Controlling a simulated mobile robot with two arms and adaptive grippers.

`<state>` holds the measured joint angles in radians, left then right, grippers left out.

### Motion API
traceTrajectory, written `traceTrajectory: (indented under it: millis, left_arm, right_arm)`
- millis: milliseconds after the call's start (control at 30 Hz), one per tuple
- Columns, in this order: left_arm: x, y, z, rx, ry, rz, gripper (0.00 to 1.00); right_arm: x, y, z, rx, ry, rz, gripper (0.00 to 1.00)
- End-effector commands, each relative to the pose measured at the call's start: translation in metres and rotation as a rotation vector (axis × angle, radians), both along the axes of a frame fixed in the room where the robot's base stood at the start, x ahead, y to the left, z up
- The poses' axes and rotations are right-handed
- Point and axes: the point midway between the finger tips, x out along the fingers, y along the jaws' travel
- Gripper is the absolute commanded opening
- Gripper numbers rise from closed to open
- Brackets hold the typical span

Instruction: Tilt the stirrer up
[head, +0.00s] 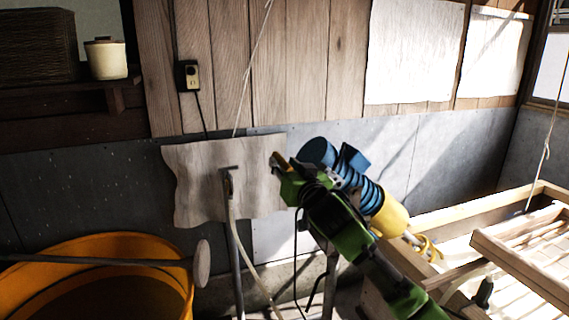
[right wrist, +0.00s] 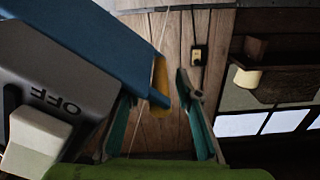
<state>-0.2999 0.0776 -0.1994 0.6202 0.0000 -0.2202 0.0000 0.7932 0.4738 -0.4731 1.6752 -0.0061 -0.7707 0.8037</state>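A motor unit with a ribbed blue body (head: 345,170) and a yellow lower part (head: 388,215) stands tilted right of centre in the head view; it appears to be the stirrer. In the right wrist view, a blue housing (right wrist: 105,40) and a grey box marked OFF (right wrist: 50,85) fill the left side close to the camera. My right gripper (head: 280,162), on a green arm, is just left of the blue body. In its wrist view the gripper (right wrist: 172,92) has a gap between its fingers, with nothing held. My left gripper is not in view.
An orange tub (head: 150,240) with a long pole across it (head: 100,262) stands at lower left. A wooden frame (head: 530,255) is at lower right. A cord (head: 250,70) hangs before the plank wall. A wavy pale sheet (head: 195,180) leans on the wall behind my gripper.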

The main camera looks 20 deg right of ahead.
Motion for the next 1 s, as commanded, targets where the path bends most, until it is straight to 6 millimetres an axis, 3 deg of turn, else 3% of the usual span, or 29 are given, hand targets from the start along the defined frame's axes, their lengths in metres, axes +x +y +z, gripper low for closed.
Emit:
traceTrajectory:
  millis: [267,400,633,1000]
  left_arm:
    - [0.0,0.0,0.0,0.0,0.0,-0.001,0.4]
    - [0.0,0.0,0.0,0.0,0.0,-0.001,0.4]
    - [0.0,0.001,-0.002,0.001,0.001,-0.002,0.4]
    - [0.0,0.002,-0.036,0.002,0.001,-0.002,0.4]
  right_arm:
    - [0.001,0.0,-0.001,0.0,0.001,0.0,0.32]
    - [0.001,0.0,-0.001,0.0,0.001,0.0,0.0]
    - [0.001,0.004,-0.006,-0.015,0.002,0.001,0.0]
    - [-0.001,0.051,-0.092,-0.37,0.001,0.007,0.0]
